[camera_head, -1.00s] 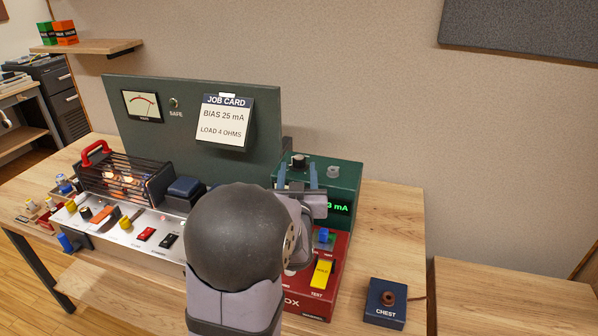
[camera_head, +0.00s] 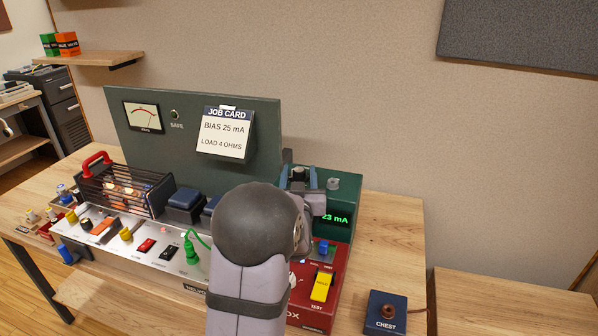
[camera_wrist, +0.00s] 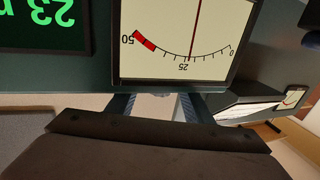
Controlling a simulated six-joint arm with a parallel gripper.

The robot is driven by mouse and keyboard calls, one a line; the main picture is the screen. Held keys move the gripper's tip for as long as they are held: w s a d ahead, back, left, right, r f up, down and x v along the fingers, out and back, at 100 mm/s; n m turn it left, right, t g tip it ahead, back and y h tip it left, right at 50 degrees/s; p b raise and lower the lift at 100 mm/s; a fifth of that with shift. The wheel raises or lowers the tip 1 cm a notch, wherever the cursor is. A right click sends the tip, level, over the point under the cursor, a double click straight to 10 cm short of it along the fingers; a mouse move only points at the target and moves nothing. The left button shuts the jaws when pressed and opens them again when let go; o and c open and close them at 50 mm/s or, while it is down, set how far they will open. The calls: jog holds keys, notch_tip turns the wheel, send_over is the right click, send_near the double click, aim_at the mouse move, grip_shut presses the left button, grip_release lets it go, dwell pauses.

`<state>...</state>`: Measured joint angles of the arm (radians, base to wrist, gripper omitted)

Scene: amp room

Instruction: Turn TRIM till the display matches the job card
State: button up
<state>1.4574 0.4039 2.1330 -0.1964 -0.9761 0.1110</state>
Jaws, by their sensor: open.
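The job card (camera_head: 225,134) on the dark green panel reads BIAS 25 mA, LOAD 4 OHMS. The green box's display (camera_head: 335,219) reads 23 mA; in the wrist view the display (camera_wrist: 45,22) appears upside down and partly cut off. A needle meter (camera_wrist: 185,40) there points just below 25. Contact cannot be told. No TRIM label is readable. The wrist view shows my gripper's fingers (camera_wrist: 156,106), the knob not clearly.
A red box (camera_head: 338,270) with a yellow TEST switch (camera_head: 321,286) stands in front of the green box. The amp chassis (camera_head: 150,246) with its tube cage (camera_head: 125,190) lies left. A blue CHEST box (camera_head: 385,312) is at the right; bench around it is clear.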

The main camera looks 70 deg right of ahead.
jog(key=shift+w+d, duration=0.1)
jog(key=shift+d, duration=0.2)
jog(key=shift+c, duration=0.4)
jog(key=c, duration=1)
jog(key=shift+o, duration=0.2)
jog(key=shift+m+g+b, duration=0.3)
jog(key=shift+g+b, duration=0.2)
jog(key=shift+w+m+g+b, duration=0.1)
jog(key=shift+m+g+b, duration=0.55)
jog(key=shift+g, duration=0.25)
jog(key=shift+r+m+g+h, duration=0.15)
jog(key=shift+m+g, duration=0.4)
jog(key=shift+g, duration=0.3)
jog(key=shift+r+m+g+h, duration=0.15)
jog(key=shift+m+g, duration=0.35)
jog(key=shift+g, duration=0.35)
jog(key=shift+f, duration=0.15)
jog(key=shift+g, duration=0.3)
